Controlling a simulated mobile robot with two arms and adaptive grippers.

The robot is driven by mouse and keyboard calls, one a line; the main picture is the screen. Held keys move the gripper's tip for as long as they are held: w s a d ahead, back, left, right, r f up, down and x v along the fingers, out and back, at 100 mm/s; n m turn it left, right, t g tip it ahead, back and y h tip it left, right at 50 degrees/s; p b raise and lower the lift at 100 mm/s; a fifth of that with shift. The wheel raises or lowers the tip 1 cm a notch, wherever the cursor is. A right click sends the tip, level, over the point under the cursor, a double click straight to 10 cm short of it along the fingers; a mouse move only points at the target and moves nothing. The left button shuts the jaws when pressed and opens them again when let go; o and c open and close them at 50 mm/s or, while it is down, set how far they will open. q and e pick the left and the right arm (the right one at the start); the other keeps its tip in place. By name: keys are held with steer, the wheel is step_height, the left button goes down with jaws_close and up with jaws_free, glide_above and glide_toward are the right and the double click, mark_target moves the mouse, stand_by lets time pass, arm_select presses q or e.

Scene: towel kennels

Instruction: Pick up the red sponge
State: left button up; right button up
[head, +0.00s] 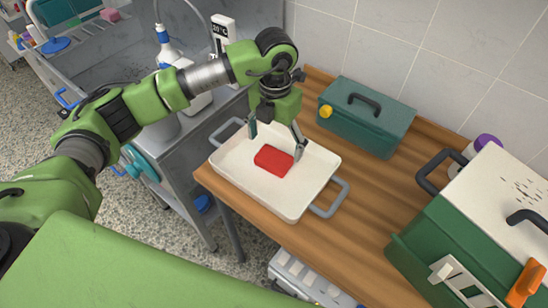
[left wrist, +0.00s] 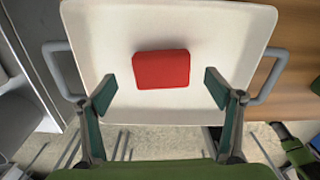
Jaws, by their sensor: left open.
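The red sponge (head: 273,160) lies flat in a white tray (head: 292,205) with grey handles on the wooden table. It also shows in the left wrist view (left wrist: 161,69), near the tray's middle. My left gripper (head: 275,144) is above the tray with its fingers apart. In the left wrist view the open left gripper (left wrist: 160,92) has one finger to each side of the sponge, lower in the picture than the sponge, and nothing is between them.
A dark green box (head: 365,118) with a yellow knob stands behind the tray. A green and white case (head: 450,235) stands at the right. A steel counter (head: 190,150) with bottles adjoins the wooden table (head: 340,250) at left. Bare wood lies right of the tray.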

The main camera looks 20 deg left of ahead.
mark_target(274, 157)
arm_select(q)
steer(key=f+p, duration=0.1)
steer(key=f, duration=0.1)
steer(key=s+f+p, duration=0.1)
steer(key=f, duration=0.1)
steer(key=shift+f, duration=0.45)
steer(key=c, duration=0.9)
steer(key=shift+r, duration=0.15)
